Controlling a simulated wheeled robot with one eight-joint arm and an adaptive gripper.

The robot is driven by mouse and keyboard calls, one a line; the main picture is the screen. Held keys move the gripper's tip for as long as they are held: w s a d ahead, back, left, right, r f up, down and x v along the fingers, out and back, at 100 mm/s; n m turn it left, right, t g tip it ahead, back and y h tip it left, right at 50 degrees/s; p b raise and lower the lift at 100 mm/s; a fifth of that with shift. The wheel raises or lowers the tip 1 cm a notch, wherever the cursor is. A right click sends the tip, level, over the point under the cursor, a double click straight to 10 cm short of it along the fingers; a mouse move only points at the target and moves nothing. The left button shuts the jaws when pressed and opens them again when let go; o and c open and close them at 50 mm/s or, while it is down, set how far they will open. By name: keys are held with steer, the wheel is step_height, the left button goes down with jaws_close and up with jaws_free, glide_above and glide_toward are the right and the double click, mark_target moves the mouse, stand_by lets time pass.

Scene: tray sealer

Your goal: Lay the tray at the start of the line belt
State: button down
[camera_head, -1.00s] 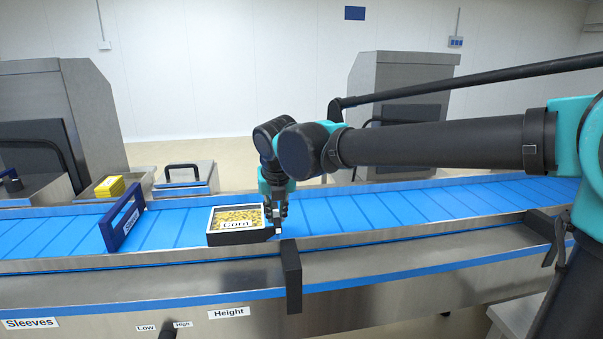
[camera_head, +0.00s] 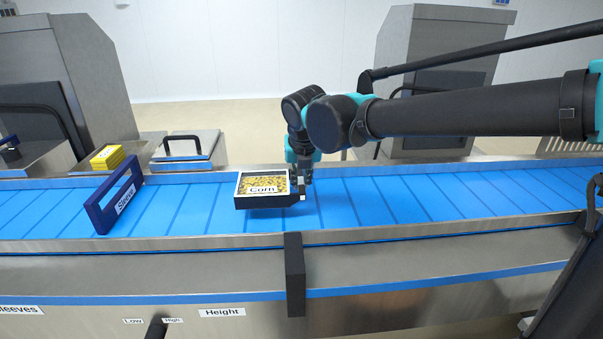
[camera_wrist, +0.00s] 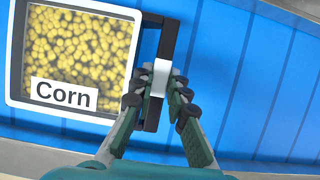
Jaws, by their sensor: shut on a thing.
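The tray (camera_head: 262,189) is black with a white rim, holds yellow corn and bears a "Corn" label. It shows in the head view over the middle of the blue line belt (camera_head: 390,200). My gripper (camera_head: 301,192) is at the tray's right end. In the wrist view the fingers of my gripper (camera_wrist: 158,90) are shut on the white grip of the tray's black handle, and the tray (camera_wrist: 75,60) extends to the left. The tray looks close to level. I cannot tell whether its underside touches the belt.
A dark blue "Sleeve" frame (camera_head: 115,195) stands across the belt left of the tray. Yellow packs (camera_head: 107,157) and a lidded steel box (camera_head: 185,150) are behind the belt. The belt to the right is clear.

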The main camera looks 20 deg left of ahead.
steer(key=shift+f, duration=2.2)
steer(key=shift+r, duration=0.1)
steer(key=c, duration=1.4)
jaws_free()
steer(key=c, duration=0.3)
steer(key=shift+c, duration=0.2)
steer(key=shift+r, duration=3.5)
steer(key=shift+s, duration=0.15)
